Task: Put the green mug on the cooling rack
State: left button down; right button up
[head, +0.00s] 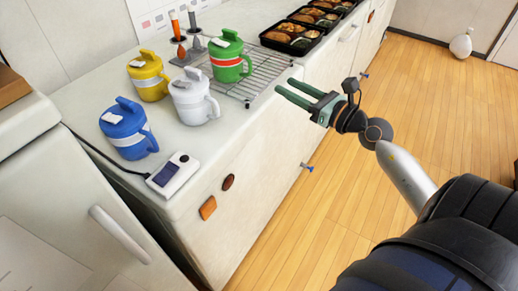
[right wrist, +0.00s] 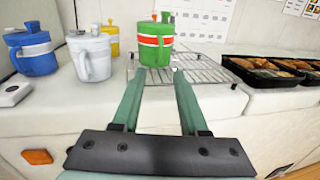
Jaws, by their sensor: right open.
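The green mug (head: 228,63) has a red and white band and a lid, and it stands upright on the wire cooling rack (head: 262,78), towards the rack's left part. In the right wrist view the green mug (right wrist: 154,46) shows straight ahead, beyond the fingertips. My right gripper (head: 284,88) is open and empty, just off the counter's front edge, pointing at the mug and apart from it. It also shows in the right wrist view (right wrist: 158,74), with clear space between its fingers. My left gripper is not in view.
Yellow (head: 149,76), white (head: 194,97) and blue (head: 127,129) mugs stand left of the rack. A small device (head: 173,175) lies near the front corner. Black bento trays (head: 292,37) line the counter beyond the rack.

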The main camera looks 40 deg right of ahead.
jog(key=s+a+f+m+g+h, duration=0.1)
jog(key=s+a+f+m+h, duration=0.3)
jog(key=f+m, duration=0.75)
jog(key=s+a+f+m+g, duration=0.15)
jog(key=a+f+m, duration=0.5)
jog(key=m, duration=0.75)
jog(key=s+a+f+m+g+y, duration=0.3)
jog(key=s+a+f+m+g, duration=0.3)
jog(key=s+a+f+m, duration=0.4)
jog(key=a+f, duration=0.3)
jog(key=a, duration=0.1)
jog(key=shift+s+a+f, duration=0.15)
jog(key=shift+s+f, duration=0.1)
jog(key=shift+s, duration=0.05)
